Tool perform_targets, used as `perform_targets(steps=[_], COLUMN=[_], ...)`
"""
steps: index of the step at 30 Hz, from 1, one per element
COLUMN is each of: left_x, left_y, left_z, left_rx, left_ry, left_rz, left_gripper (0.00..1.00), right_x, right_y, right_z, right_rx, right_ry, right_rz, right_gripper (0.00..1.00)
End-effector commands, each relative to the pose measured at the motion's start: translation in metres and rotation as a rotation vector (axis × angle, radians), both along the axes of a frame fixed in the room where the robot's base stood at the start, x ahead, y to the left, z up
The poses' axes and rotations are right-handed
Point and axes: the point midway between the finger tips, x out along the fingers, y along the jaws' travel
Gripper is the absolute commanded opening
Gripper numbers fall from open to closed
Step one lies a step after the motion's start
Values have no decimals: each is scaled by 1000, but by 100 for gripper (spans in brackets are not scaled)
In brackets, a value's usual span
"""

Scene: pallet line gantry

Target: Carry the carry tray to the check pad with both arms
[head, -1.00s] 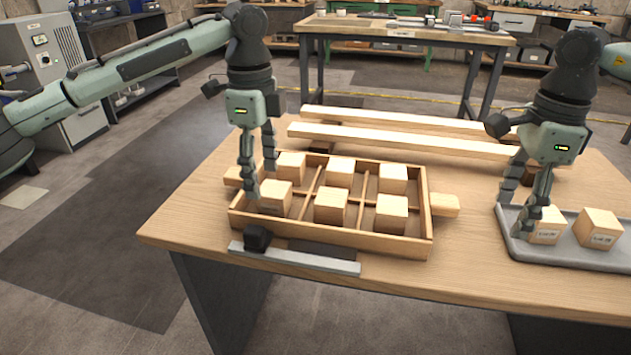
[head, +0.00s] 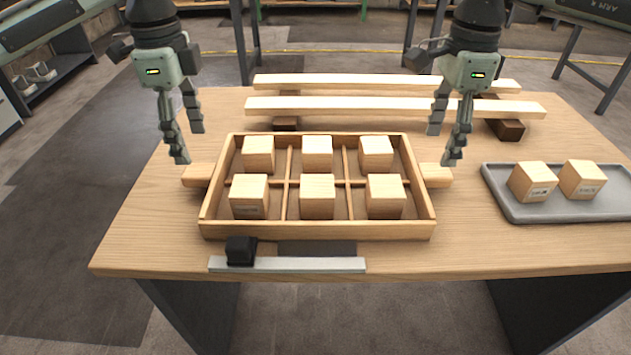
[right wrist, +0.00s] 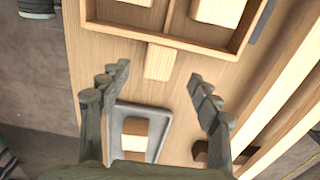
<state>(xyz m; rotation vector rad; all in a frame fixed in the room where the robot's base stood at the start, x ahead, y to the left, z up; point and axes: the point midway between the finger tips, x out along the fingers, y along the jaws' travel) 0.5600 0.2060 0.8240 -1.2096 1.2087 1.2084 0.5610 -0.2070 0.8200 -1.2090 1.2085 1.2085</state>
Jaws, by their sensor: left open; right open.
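The carry tray (head: 318,231) is a shallow wooden box on the table, divided into compartments holding several wooden cubes (head: 317,195). A wooden handle sticks out at each end: the left handle (head: 196,175) and the right handle (head: 436,176). My left gripper (head: 190,146) is open and empty, above and slightly behind the left handle. My right gripper (head: 442,147) is open and empty above the right handle. In the right wrist view this handle (right wrist: 158,62) shows between the open fingers. A dark flat patch (head: 320,247) lies at the tray's front edge; I cannot tell whether it is the check pad.
A grey tray (head: 560,212) with two labelled cubes stands at the right. Two long light beams (head: 390,107) lie behind the carry tray on dark supports (head: 505,129). A metal strip (head: 300,265) with a black block (head: 241,250) lies along the front edge.

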Motion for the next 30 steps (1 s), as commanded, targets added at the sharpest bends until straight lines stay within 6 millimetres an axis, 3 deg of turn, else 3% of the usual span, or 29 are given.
perform_targets(steps=[18,30], left_x=[0,0], left_y=[0,0], left_z=[-73,-78], left_rx=[0,0], left_ry=[1,1], left_rz=[1,1], left_gripper=[63,60], right_x=[0,0], right_y=[0,0], right_z=[-73,-78], right_rx=[-1,0], right_ry=[2,0], right_rz=[-1,-1], right_gripper=[63,60])
